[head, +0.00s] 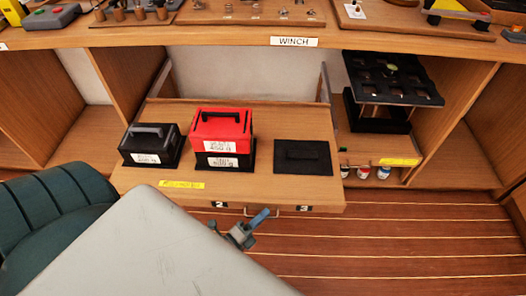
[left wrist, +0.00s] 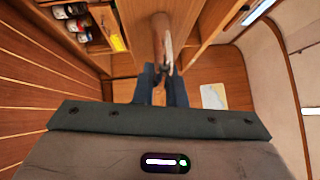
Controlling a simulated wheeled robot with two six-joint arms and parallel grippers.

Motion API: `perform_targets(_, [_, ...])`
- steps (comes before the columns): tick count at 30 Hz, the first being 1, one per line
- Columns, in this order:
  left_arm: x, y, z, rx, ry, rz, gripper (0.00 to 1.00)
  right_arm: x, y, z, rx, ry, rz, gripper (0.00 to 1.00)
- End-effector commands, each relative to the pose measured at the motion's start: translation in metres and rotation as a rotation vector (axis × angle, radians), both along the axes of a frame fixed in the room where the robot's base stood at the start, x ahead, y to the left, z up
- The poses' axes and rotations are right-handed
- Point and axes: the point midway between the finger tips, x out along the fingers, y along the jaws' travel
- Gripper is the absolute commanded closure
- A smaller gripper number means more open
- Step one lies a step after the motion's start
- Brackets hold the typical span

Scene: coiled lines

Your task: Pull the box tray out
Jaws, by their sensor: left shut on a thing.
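The box tray (head: 262,188) is a wooden board under the counter, and it stands out from its bay in the head view. On it are a black box with a handle (head: 150,145), a red box on a black base (head: 221,130) and a flat black plate (head: 303,157). A thin metal handle (head: 290,208) is on the tray's front edge, between labels 2 and 3. My left gripper (head: 262,216) is at this handle and shut on it; it also shows in the left wrist view (left wrist: 160,76). My right gripper is not in view.
A dark rack (head: 392,78) stands in the right bay, with small jars (head: 363,172) low beside it. A green padded seat (head: 60,215) is at the left. The striped floor (head: 400,235) before the tray is clear at the right.

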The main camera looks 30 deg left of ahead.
Motion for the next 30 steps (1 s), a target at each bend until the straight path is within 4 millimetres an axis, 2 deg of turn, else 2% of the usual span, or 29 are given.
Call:
perform_targets(1, [-0.012,-0.006,0.0,-0.003,0.007,0.001,1.0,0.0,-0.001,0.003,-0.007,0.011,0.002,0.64])
perform_targets(6, [-0.037,-0.022,0.0,-0.002,0.004,0.001,1.0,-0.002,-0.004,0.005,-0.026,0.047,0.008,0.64])
perform_targets(12, [-0.054,-0.033,-0.001,0.001,0.003,0.0,1.0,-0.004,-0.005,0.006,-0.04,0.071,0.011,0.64])
perform_targets(28, [-0.061,-0.037,-0.002,0.001,0.003,-0.001,1.0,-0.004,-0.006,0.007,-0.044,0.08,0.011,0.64])
perform_targets(29, [-0.061,-0.037,-0.002,0.001,0.003,-0.001,0.85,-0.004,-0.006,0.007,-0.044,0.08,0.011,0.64])
perform_targets(30, [-0.061,-0.037,-0.001,0.001,0.003,-0.001,0.8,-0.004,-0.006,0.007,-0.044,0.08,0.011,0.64])
